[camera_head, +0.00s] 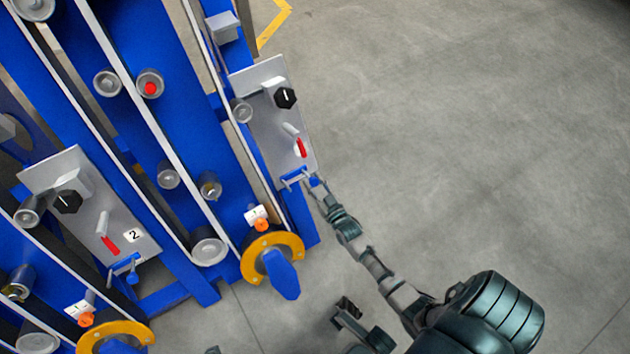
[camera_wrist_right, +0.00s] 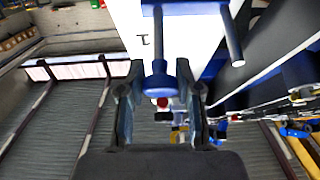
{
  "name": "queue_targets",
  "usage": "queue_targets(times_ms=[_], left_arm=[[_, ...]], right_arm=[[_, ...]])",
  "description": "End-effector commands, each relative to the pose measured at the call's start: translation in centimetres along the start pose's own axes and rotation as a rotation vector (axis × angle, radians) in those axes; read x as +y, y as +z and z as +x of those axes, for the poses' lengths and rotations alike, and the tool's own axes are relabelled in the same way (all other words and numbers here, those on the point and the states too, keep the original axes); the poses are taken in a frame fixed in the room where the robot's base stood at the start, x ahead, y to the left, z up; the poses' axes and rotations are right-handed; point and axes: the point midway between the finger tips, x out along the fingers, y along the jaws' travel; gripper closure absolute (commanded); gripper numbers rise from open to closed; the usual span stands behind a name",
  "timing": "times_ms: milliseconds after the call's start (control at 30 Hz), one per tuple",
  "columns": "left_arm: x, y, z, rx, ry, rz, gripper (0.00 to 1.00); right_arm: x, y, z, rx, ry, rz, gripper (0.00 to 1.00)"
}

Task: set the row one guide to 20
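The right-hand grey panel (camera_head: 270,110) carries a black knob (camera_head: 285,98), a red-tipped lever (camera_head: 300,147) and, at its lower end, a blue handle (camera_head: 294,178). My right gripper (camera_head: 314,182) is at the right end of this handle. In the right wrist view, my right gripper (camera_wrist_right: 160,105) is open, with a round-ended blue handle (camera_wrist_right: 158,82) between its fingers and a gap on both sides. A white plate (camera_wrist_right: 190,30) marked 1 is behind it. I cannot read a scale or setting.
A second grey panel (camera_head: 85,190) marked 2, with its own blue handle (camera_head: 124,268), is at the left. A yellow ring (camera_head: 262,272) with a blue wedge and an orange knob (camera_head: 261,224) are below the right-hand panel. The floor (camera_head: 480,120) at the right is clear.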

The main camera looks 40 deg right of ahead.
Motion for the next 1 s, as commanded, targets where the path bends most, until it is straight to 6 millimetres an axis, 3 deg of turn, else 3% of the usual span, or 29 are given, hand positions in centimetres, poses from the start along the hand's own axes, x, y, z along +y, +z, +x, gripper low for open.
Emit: queue_targets(times_ms=[133,367,567,600,700,1000], left_arm=[[0.0,0.0,0.0,-0.001,0.001,0.001,0.6],[0.1,-1.1,0.5,0.014,0.005,0.003,0.6],[0.1,-0.8,-0.3,-0.01,-0.002,0.001,0.6],[0.1,-0.8,-0.3,-0.011,-0.002,0.001,0.6],[0.1,-0.8,-0.3,-0.01,-0.001,0.0,0.6],[0.1,-0.8,0.0,-0.003,0.007,0.002,0.6]], right_arm=[[0.6,-0.1,0.0,0.003,0.009,-0.005,1.0],[-1.5,-0.5,0.0,0.008,0.007,0.001,1.0],[-1.5,-0.2,0.0,0.008,0.006,-0.001,1.0],[-1.5,-0.2,0.0,0.008,0.007,0.0,0.64],[-1.6,-0.2,0.0,0.007,0.006,-0.001,0.41],[-1.5,0.0,-0.1,0.003,0.006,-0.001,0.41]])
